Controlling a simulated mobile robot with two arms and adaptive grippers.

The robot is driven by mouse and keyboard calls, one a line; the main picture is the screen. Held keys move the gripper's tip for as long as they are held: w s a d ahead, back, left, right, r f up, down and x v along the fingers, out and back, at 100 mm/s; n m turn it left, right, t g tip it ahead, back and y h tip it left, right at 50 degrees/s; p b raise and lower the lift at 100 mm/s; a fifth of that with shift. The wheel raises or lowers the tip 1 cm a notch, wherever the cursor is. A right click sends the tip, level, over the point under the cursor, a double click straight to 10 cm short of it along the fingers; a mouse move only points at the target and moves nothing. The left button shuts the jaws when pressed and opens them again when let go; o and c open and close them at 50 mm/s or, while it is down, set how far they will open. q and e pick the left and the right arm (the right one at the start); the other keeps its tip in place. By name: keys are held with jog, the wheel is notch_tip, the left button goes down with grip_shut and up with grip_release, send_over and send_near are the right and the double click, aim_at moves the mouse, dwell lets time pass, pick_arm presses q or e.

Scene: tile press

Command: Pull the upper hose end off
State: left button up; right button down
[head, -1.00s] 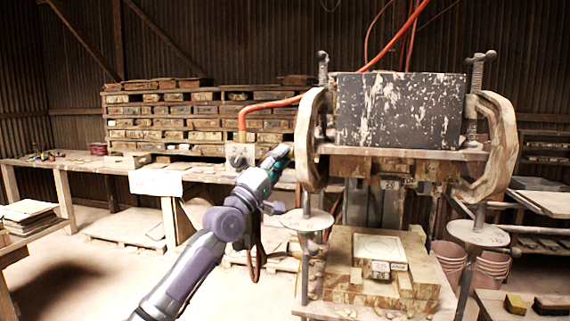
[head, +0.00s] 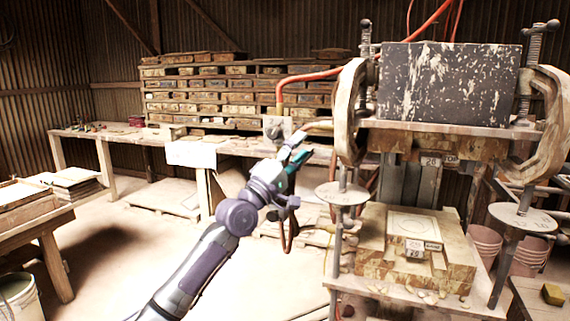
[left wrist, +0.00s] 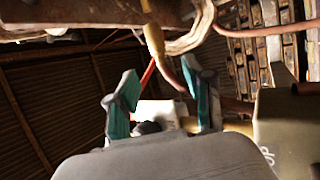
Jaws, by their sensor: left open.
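The upper orange hose (head: 310,77) runs from the grey box (head: 277,128) on the bench side towards the left side of the press. A second, shorter piece of hose (head: 319,125) shows just above my gripper, beside the press's left clamp. My left gripper (head: 298,152) is open and in front of the bench, just right of and below the grey box. In the left wrist view, a tan fitting with a thin orange-brown hose (left wrist: 172,75) hangs at the open fingertips (left wrist: 162,92). I cannot tell if they touch it. My right gripper is out of view.
The press carries a dark, worn block (head: 450,85), with a wooden clamp (head: 347,115) close to my left gripper. A hose loop hangs below.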

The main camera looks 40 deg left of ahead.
pick_arm(q)
jog(key=v, duration=0.5)
jog(key=shift+s+f, duration=0.2)
jog(key=shift+s, duration=0.1)
dwell(0.4)
